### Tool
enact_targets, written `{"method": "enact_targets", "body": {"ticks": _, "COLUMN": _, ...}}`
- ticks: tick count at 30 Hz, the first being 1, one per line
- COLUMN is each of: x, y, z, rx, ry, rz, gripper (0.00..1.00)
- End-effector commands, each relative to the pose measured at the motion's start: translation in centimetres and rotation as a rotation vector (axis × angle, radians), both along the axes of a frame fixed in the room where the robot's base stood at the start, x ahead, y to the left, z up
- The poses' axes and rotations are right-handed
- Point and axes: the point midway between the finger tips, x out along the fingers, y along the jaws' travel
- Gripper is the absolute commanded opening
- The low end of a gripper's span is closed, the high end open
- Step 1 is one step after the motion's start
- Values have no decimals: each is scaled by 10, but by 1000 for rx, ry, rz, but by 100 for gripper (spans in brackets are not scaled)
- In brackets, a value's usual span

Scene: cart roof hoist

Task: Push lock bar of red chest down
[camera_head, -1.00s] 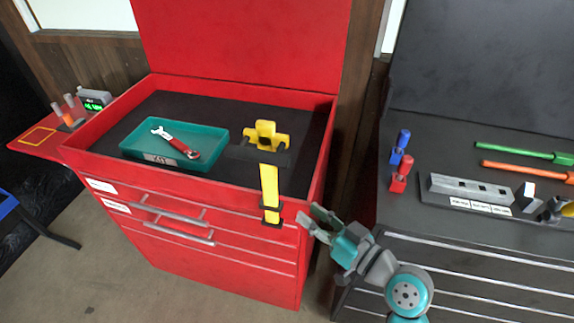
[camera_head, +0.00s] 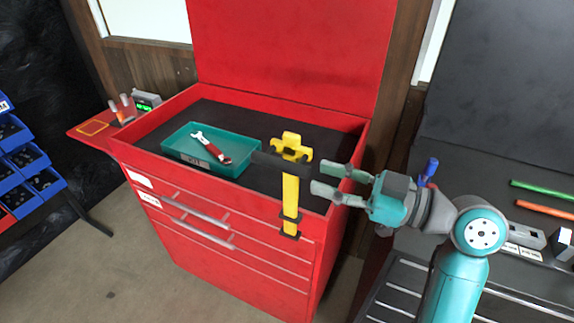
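The red chest (camera_head: 228,245) stands in the middle of the view with its lid raised. Its yellow lock bar (camera_head: 290,200) runs upright down the front right of the chest, through a dark bracket (camera_head: 288,233) low on the front. A yellow piece (camera_head: 291,147) shows above the bar, at the chest's top. A dark bar-like part (camera_head: 283,163) lies across there. My gripper (camera_head: 332,178) is open and appears empty, to the right of the lock bar near its upper part. Its fingers point left towards the bar. I cannot tell whether they touch the chest.
A teal tray (camera_head: 244,166) with a red-handled wrench (camera_head: 211,147) lies inside the chest top. A red side shelf (camera_head: 88,138) carries a small device (camera_head: 147,101). Blue bins (camera_head: 24,160) stand at left. A dark cabinet (camera_head: 480,165) with coloured rods stands at right.

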Motion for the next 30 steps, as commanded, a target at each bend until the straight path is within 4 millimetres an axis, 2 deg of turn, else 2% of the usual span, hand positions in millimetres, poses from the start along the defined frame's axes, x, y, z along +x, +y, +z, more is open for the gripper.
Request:
{"method": "enact_targets", "body": {"ticks": 6, "x": 13, "y": 39, "z": 0, "rx": 0, "ry": 1, "rz": 4, "gripper": 35}}
{"method": "enact_targets", "body": {"ticks": 12, "x": 23, "y": 65, "z": 0, "rx": 0, "ry": 1, "rz": 2, "gripper": 35}}
{"method": "enact_targets", "body": {"ticks": 18, "x": 28, "y": 77, "z": 0, "rx": 0, "ry": 1, "rz": 0, "gripper": 35}}
{"method": "enact_targets", "body": {"ticks": 27, "x": 28, "y": 78, "z": 0, "rx": 1, "ry": 1, "rz": -1, "gripper": 35}}
{"method": "enact_targets", "body": {"ticks": 30, "x": 28, "y": 78, "z": 0, "rx": 1, "ry": 1, "rz": -1, "gripper": 10}}
